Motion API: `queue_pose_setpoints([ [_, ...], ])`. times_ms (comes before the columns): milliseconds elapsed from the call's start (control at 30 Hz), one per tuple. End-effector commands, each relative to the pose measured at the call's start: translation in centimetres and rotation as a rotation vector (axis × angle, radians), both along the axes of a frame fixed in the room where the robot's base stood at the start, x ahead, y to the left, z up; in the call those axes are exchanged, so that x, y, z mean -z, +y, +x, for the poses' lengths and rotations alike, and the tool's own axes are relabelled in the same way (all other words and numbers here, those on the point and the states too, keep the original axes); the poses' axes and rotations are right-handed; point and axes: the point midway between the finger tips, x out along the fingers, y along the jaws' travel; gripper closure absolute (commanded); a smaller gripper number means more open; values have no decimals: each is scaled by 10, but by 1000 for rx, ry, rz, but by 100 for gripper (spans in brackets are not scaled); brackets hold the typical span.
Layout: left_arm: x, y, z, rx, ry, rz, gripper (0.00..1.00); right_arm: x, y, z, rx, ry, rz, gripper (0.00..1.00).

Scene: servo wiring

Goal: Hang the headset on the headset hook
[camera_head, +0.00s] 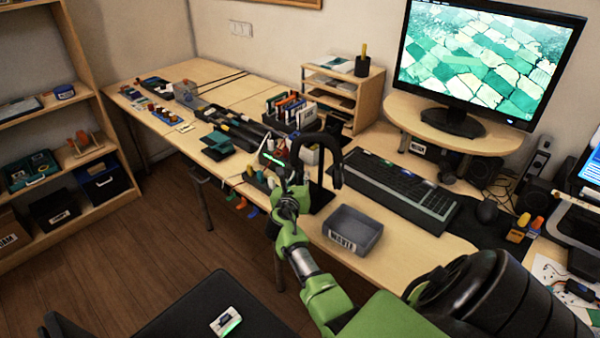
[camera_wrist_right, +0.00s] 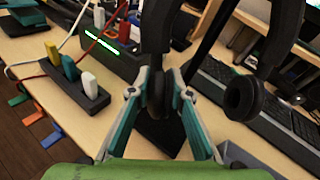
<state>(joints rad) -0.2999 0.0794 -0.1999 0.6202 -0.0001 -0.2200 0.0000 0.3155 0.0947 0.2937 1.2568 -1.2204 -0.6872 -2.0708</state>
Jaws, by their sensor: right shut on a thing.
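The black headset (camera_head: 336,172) is raised over the front of the desk, its band arching upward. In the right wrist view, one ear cup (camera_wrist_right: 157,95) sits between the fingers of my right gripper (camera_wrist_right: 160,88), which is shut on it. The other ear cup (camera_wrist_right: 243,98) hangs free to the right. My right gripper also shows in the head view (camera_head: 293,193), at the desk's front edge. A dark stand, apparently the headset hook, has its base (camera_wrist_right: 163,137) on the desk just beyond the gripper; its upper part is partly hidden by the headset. My left gripper is not in view.
A grey bin (camera_head: 352,230) stands right of the gripper, near the front edge. A keyboard (camera_head: 392,190) lies behind it. A power strip (camera_wrist_right: 75,82) with plugs and cables is on the left. A monitor (camera_head: 480,60) stands at the back right.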

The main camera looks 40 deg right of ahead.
Motion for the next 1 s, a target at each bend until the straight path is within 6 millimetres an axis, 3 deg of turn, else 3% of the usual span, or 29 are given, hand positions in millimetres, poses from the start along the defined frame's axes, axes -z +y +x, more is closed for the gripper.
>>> queue_pose_setpoints([
  [100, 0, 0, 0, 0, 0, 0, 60, -1, 0, 0, 0, -1, -2, 100],
  [133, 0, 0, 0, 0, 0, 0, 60, -1, 0, 0, 0, -1, -2, 78],
  [200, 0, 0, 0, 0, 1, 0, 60, -1, 0, 0, 0, -1, -2, 61],
  [667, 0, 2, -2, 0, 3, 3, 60, 0, 5, -3, 0, 1, 1, 61],
  [1000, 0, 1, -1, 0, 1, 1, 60, -12, 52, -36, -1, -1, 2, 61],
])
